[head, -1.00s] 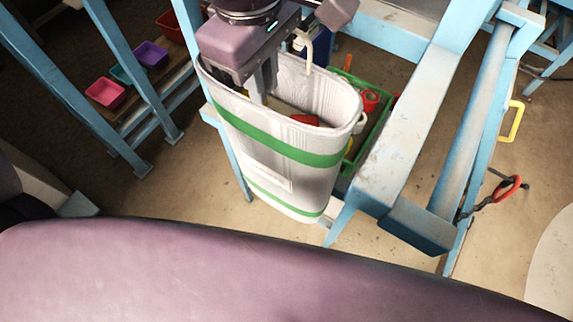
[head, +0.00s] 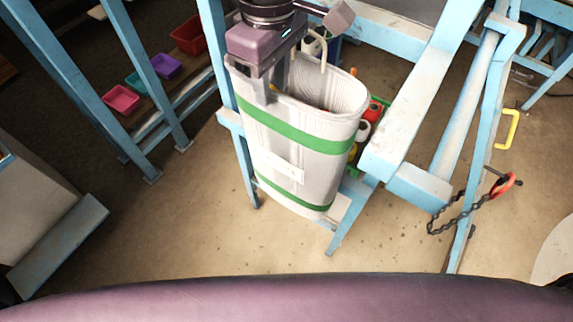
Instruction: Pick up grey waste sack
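The grey waste sack (head: 290,172) looks pale grey-white, with two green bands and a small blank label. It hangs upright at the light-blue frame, its mouth open at the top and a pale loop handle above the rim. My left gripper (head: 268,92) points down at the near left part of the sack's rim. One finger overlaps the outer face just below the rim; the other is largely hidden, so I cannot tell whether they are closed on the fabric. My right gripper is not in view.
Light-blue frame bars (head: 412,110) stand close to the sack on both sides. A green crate with red items (head: 374,108) is behind it. Small coloured bins (head: 121,98) sit on a rack at left. A chain with a red hook (head: 503,188) hangs at right. Floor in front is clear.

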